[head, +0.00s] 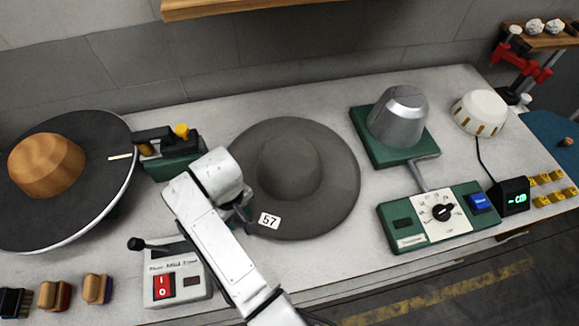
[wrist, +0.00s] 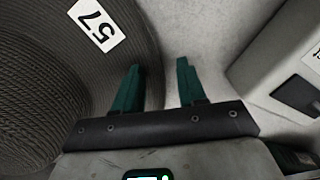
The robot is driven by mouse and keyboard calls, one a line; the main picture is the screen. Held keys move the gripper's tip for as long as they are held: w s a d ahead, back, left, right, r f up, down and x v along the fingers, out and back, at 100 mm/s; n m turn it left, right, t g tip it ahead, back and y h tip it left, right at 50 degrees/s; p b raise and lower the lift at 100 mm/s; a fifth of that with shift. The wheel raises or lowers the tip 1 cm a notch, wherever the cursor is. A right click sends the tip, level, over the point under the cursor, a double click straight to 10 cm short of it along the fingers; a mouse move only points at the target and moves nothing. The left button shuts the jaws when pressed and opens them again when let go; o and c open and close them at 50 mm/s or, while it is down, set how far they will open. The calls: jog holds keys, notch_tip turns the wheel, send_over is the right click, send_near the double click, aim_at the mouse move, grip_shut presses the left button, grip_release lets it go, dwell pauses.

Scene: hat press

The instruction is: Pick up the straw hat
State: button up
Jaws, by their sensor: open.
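The hat (head: 290,165) is dark grey with a round crown and a wide flat brim, and it lies on the bench in the middle of the head view. Its brim carries a white tag reading 57. In the wrist view the brim (wrist: 60,75) fills the left side and shows a woven, straw-like texture. My gripper (wrist: 159,70) is open and empty, with two green fingers. The left finger is close to the brim's edge in the picture; the right one is over bare bench. In the head view my gripper (head: 243,210) is mostly hidden by my arm at the brim's lower left.
A wooden block (head: 47,165) sits on a round dark disc at left. A control box (head: 177,280) with a red switch stands near the front. A metal dome (head: 398,117) on a green base and a dial panel (head: 440,215) stand at right. Bare bench lies behind the hat.

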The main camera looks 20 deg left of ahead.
jog(key=shift+c, duration=0.3)
grip_shut()
dwell(0.5)
